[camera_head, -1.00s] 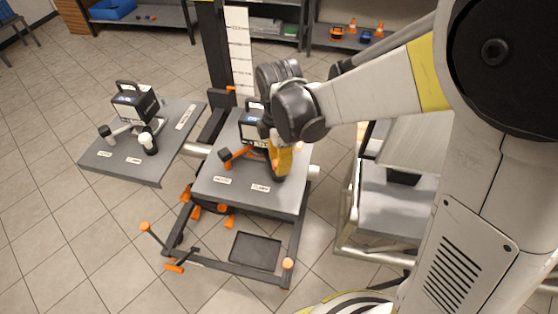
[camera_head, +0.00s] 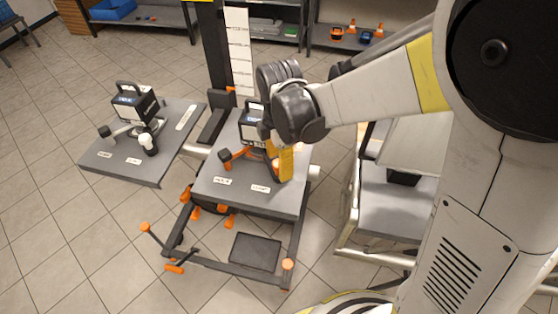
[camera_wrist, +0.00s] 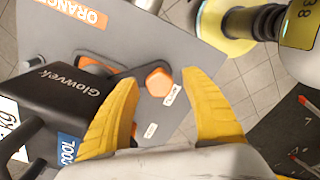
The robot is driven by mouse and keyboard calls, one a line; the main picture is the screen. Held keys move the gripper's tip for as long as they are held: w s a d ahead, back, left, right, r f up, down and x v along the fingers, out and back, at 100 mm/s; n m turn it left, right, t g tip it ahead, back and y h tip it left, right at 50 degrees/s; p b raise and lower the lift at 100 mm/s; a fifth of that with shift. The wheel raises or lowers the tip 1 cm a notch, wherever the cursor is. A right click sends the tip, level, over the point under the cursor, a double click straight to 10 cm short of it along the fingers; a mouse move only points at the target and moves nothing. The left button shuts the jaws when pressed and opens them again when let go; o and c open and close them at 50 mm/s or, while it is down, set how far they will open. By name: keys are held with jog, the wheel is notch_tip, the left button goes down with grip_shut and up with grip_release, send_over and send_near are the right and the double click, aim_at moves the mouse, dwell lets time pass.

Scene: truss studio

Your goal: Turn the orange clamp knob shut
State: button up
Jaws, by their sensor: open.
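The orange clamp knob (camera_wrist: 158,82) shows in the wrist view at the end of a dark bar, above the grey board (camera_wrist: 185,48), beside a white clamp label (camera_wrist: 172,95). My gripper (camera_wrist: 161,76) is open, its two yellow fingers apart on either side of the knob in the picture. I see no finger touching it. In the head view my yellow gripper (camera_head: 286,162) points down over the right part of the grey board (camera_head: 235,195), largely hiding the knob. A black device (camera_head: 252,122) stands behind it; its dark casing (camera_wrist: 70,105) fills the wrist view's left.
A similar board (camera_head: 120,168) with a black device and a white knob (camera_head: 147,141) stands at left. A wheeled metal cart (camera_head: 390,210) stands at right.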

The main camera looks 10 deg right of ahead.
notch_tip(320, 180, up, 12)
dwell(0.5)
jog(key=s+d+m+t, duration=0.7)
jog(key=s+d+m, duration=0.3)
jog(key=m, duration=1.1)
jog(key=d+r, duration=0.1)
jog(key=d, duration=0.2)
jog(key=shift+s+d, duration=0.25)
jog(key=shift+s, duration=0.15)
